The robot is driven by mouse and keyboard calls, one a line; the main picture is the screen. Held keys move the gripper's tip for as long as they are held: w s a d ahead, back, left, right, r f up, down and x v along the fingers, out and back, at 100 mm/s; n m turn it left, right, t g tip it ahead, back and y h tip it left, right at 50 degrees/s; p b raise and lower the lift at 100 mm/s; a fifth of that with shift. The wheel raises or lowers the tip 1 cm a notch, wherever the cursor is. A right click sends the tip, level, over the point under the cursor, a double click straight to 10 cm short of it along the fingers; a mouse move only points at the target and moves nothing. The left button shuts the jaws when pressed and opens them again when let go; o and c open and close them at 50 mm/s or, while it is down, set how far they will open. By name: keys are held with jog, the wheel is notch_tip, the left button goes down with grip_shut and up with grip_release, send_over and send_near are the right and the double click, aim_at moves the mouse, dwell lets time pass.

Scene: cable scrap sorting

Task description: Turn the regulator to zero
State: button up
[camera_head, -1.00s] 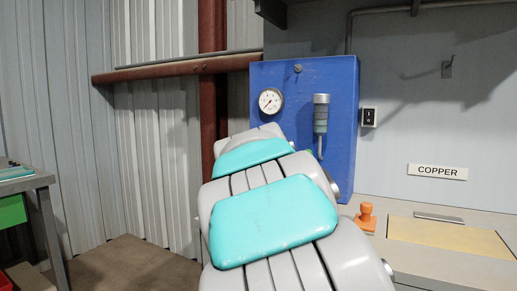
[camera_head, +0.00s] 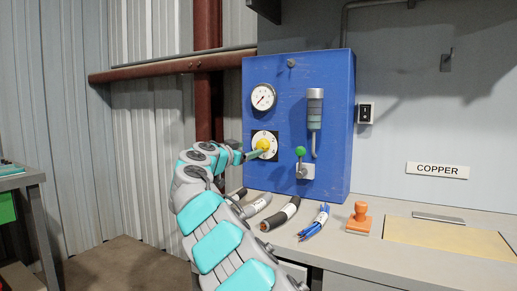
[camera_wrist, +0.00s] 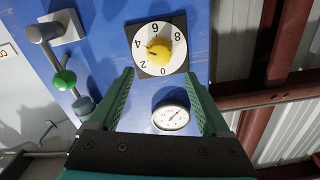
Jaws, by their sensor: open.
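The regulator is a yellow knob (camera_head: 263,145) on a white dial plate, on the front of the blue panel (camera_head: 325,165). In the wrist view the yellow knob (camera_wrist: 165,46) and its dial show with the marks 0, 2, 4, 6 and 8, turned about upside down. A small dark mark shows on the knob's left side, but I cannot tell its exact reading. My gripper (camera_wrist: 160,76) is open, with its two green fingers apart and nothing between the tips. The knob lies just beyond the fingertips. In the head view my gripper (camera_head: 250,154) is close to the dial.
A round gauge (camera_head: 263,97) sits above the regulator. A green-balled lever (camera_head: 300,152) and a grey cylinder (camera_head: 315,108) are to its right. Cable pieces (camera_head: 281,215), blue cables (camera_head: 315,222) and an orange stamp (camera_head: 360,218) lie on the bench below.

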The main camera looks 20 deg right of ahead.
aim_at(261, 145)
jog(key=shift+p+x, duration=1.7)
jog(key=shift+x, duration=2.2)
jog(key=shift+f, duration=0.1)
grip_shut()
